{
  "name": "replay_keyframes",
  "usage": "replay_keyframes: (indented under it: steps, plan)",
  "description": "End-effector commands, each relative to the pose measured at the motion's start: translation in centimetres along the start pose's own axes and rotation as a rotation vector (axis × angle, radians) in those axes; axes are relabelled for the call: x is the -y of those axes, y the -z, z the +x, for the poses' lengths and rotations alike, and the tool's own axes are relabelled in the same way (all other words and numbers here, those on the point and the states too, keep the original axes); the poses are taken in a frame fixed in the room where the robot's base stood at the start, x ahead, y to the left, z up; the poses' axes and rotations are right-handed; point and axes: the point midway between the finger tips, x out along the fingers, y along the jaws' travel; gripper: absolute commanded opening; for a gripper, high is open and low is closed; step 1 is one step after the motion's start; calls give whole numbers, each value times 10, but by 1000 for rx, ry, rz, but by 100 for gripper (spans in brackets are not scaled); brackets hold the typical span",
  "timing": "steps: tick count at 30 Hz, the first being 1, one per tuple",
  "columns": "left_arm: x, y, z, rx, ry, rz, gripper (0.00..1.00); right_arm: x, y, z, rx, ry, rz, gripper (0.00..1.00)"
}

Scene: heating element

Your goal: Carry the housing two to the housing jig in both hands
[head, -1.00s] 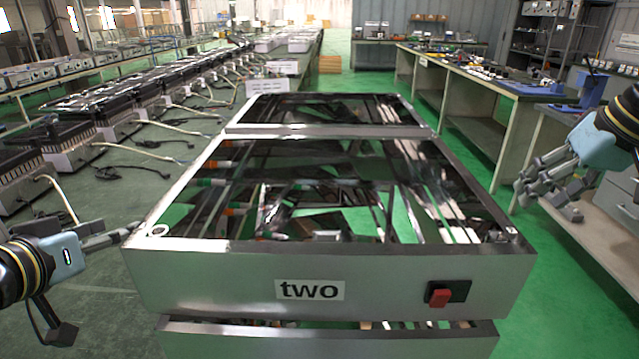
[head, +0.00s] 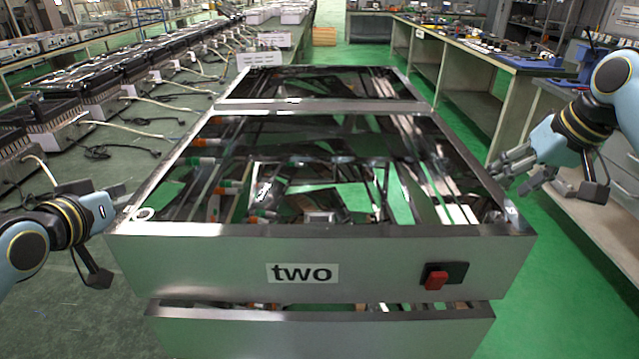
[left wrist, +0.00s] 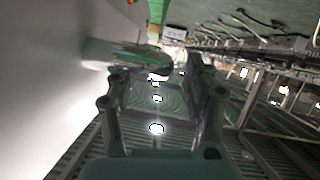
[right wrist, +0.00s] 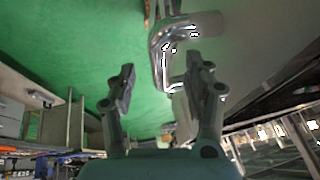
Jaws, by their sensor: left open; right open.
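The housing two (head: 400,262) is a wide metal box with a dark glossy top, a "two" label and a red switch on its front. It sits above another metal unit (head: 320,330). My left gripper (head: 122,194) is open beside its left side; in the left wrist view a rounded handle (left wrist: 125,55) on the pale wall reaches toward the fingers. My right gripper (head: 495,172) is open at its right side; in the right wrist view a shiny metal handle (right wrist: 160,60) lies just beyond and between the fingertips. I cannot make out the housing jig.
Benches (head: 500,62) with small parts run along the right. A row of black-topped units with cables (head: 105,92) lines the left. A second glossy-topped box (head: 320,84) stands directly behind the housing. Green floor (head: 570,290) is clear at the front right.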

Motion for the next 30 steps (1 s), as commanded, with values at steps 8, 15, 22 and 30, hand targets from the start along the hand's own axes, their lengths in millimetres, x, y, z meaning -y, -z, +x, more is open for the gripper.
replay_keyframes:
  steps: [8, 15, 22, 30]
  plan:
    - [0, 0, 36, 0, 0, -1, 51, 0, 0, 36, 0, -1, 0, 51]
    - [0, 0, 44, 0, 0, 0, 51, 0, 0, 43, -1, -1, -1, 51]
    - [0, 0, 43, 1, 0, 1, 45, 0, 0, 43, 0, -1, -1, 45]
    - [0, 0, 43, 1, 0, 1, 10, 0, 0, 43, 0, -1, -1, 10]
